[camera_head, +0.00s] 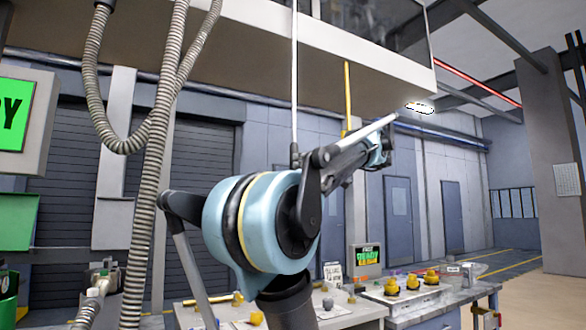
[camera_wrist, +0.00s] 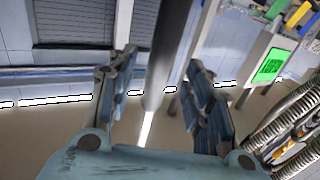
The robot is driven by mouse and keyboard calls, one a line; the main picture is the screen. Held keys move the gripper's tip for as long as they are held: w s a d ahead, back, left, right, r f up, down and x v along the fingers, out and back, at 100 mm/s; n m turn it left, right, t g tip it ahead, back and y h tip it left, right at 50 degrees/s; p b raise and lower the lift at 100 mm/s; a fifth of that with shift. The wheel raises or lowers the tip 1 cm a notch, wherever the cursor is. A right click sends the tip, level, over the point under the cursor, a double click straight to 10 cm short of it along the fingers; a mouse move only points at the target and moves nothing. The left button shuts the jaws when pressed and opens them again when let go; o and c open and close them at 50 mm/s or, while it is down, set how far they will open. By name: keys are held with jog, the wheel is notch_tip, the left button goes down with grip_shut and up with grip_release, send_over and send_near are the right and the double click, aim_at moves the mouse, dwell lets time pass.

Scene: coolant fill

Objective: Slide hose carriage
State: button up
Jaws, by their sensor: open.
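My gripper (camera_wrist: 160,66) is open, with its blue fingers spread apart. A dark grey rod (camera_wrist: 170,50) passes through the gap between the fingers in the wrist view, with space on both sides. In the head view my gripper (camera_head: 378,152) is at the far end of my raised arm. A yellow rod (camera_head: 347,95) hangs close behind the arm there, and a thin pale rod (camera_head: 294,75) hangs to its left. A ribbed grey hose (camera_head: 150,165) hangs in loops at the left; hoses (camera_wrist: 292,112) also show in the wrist view. I cannot make out the hose carriage clearly.
A large overhead housing (camera_head: 340,60) spans above the arm. A green-lit screen (camera_head: 15,115) stands at the left; it also shows in the wrist view (camera_wrist: 270,66). A workbench (camera_head: 430,300) with yellow knobs (camera_head: 392,286) is at the lower right. The floor at the right is clear.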

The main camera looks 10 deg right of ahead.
jog(key=shift+x, duration=2.45)
jog(key=shift+c, duration=0.2)
grip_shut()
